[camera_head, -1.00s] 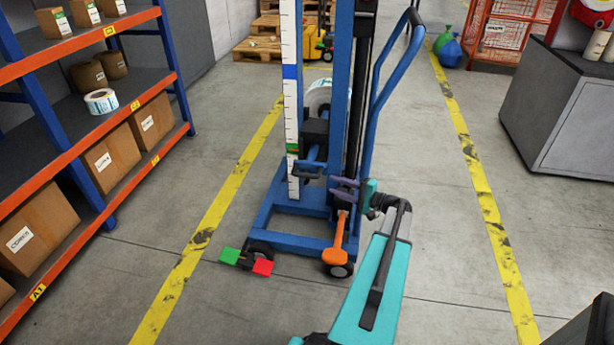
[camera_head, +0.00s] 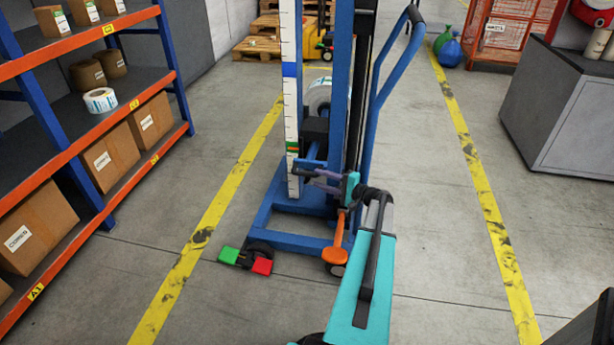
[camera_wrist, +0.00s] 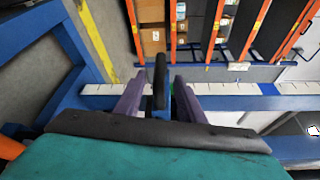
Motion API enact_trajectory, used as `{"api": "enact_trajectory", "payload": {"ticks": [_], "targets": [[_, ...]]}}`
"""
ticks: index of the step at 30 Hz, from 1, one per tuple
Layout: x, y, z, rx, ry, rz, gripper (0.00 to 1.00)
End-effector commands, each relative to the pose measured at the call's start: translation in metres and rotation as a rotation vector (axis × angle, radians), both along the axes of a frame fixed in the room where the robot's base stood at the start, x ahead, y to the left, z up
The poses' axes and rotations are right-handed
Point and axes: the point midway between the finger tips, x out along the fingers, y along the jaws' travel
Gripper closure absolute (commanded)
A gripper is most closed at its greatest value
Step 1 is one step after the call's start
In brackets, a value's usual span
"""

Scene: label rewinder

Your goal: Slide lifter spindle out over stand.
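The blue lifter (camera_head: 343,90) stands upright on the floor in the head view, with a white scale strip along its left side. A label roll (camera_head: 319,94) shows partly behind its mast. A dark block (camera_head: 314,127) and a blue bar (camera_head: 313,149) sit below the roll; I cannot tell which part is the spindle. My gripper (camera_head: 322,182) is at a dark handle (camera_head: 301,172) low on the lifter. In the wrist view the purple fingers of my gripper (camera_wrist: 156,98) stand either side of the upright dark handle (camera_wrist: 160,78), with narrow gaps. The stand is not clearly seen.
A shelf rack (camera_head: 110,92) with boxes and a label roll (camera_head: 100,100) stands at left. A grey cabinet (camera_head: 565,110) is at right. Red and green foot pedals (camera_head: 246,259) lie low by the lifter.

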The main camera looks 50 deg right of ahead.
Motion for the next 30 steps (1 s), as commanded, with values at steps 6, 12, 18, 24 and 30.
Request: {"api": "enact_trajectory", "payload": {"ticks": [6,12,18,24,30], "targets": [[0.033,0.006,-0.004,-0.001,0.0,0.002,0.64],[0.056,0.01,-0.006,-0.001,0.0,0.001,0.64],[0.068,0.012,-0.006,0.0,0.0,0.0,0.64],[0.07,0.013,-0.006,0.0,0.0,0.0,0.64],[0.069,0.012,-0.006,0.0,0.0,0.0,0.76]]}}
